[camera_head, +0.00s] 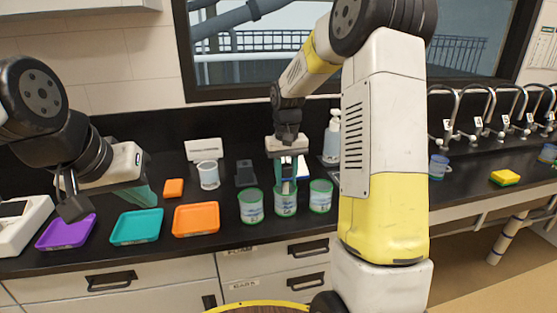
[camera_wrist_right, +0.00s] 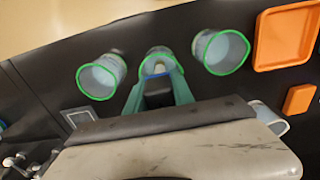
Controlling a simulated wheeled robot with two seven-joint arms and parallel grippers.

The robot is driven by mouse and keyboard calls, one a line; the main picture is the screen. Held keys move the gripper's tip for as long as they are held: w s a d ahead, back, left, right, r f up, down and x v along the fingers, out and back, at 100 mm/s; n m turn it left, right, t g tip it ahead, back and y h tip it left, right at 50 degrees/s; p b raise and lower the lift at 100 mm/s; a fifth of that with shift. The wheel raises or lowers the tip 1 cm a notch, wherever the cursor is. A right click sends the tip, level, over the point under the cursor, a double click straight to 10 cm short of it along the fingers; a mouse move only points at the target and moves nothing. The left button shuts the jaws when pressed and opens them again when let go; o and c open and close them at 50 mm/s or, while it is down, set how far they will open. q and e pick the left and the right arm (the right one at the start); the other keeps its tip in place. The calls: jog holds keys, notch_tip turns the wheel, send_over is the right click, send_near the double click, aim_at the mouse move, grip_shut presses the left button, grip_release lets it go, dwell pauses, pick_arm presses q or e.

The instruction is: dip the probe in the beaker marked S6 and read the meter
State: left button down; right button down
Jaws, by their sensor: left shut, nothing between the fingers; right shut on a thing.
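Three beakers with green rims stand in a row on the dark counter: a left one (camera_head: 250,208), a middle one (camera_head: 285,207) and a right one (camera_head: 320,197). Their labels are too small to read, so I cannot tell which is S6. My right gripper (camera_head: 287,180) is shut on the probe, whose dark body (camera_wrist_right: 158,92) shows between the green fingers. It points down at the middle beaker, which also shows in the right wrist view (camera_wrist_right: 158,58). Whether the tip is inside is hidden. My left gripper (camera_head: 143,192) is shut and empty above the trays. I cannot identify the meter for certain.
Purple (camera_head: 66,232), teal (camera_head: 136,227) and orange (camera_head: 196,219) trays lie left of the beakers. An orange block (camera_head: 173,188), a white-filled cup (camera_head: 208,175) and a dark slab (camera_head: 246,173) lie behind. A soap bottle (camera_head: 332,137) stands near the wall.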

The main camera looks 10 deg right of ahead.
jog(key=shift+r, duration=4.7)
jog(key=shift+r, duration=1.5)
notch_tip(320, 180, up, 9)
jog(key=shift+s, duration=0.1)
